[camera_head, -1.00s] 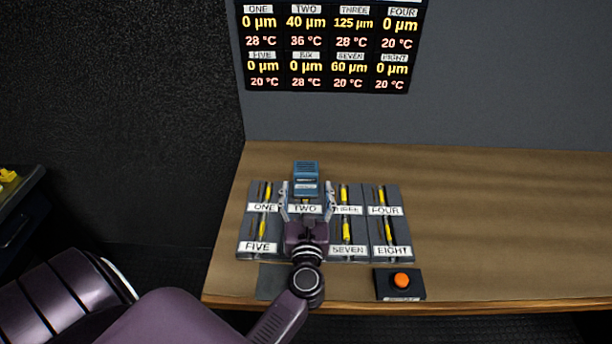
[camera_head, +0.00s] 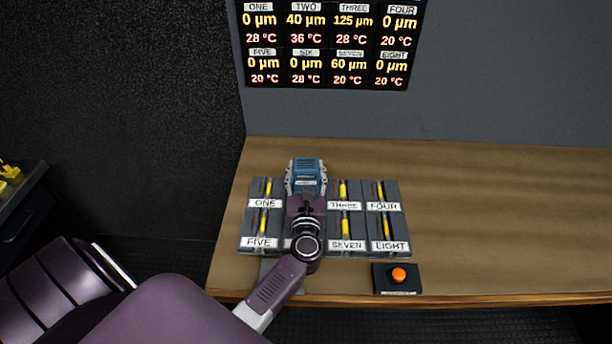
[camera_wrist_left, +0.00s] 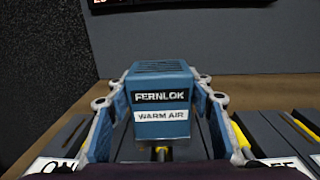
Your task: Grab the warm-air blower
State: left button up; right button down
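The warm-air blower (camera_head: 306,174) is a blue box on the panel of numbered slots, at the far end of slot TWO. In the left wrist view the blower (camera_wrist_left: 161,100) faces me, with FERNLOK and WARM AIR labels. My left gripper (camera_head: 306,180) has one finger on each side of it. In the wrist view the fingers (camera_wrist_left: 161,92) lie very close to its sides; whether both touch it cannot be told. The blower's lower part and the slot under it are partly hidden. My right gripper is not in view.
The slot panel (camera_head: 364,224) holds several yellow pieces. A black box with an orange button (camera_head: 398,275) sits at the table's front edge. A display (camera_head: 326,45) on the wall shows micrometre and temperature readings. The wooden table (camera_head: 500,220) is clear to the right.

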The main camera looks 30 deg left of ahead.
pick_arm(q)
jog(key=c, duration=0.8)
jog(key=shift+c, duration=0.4)
jog(key=shift+r, duration=0.15)
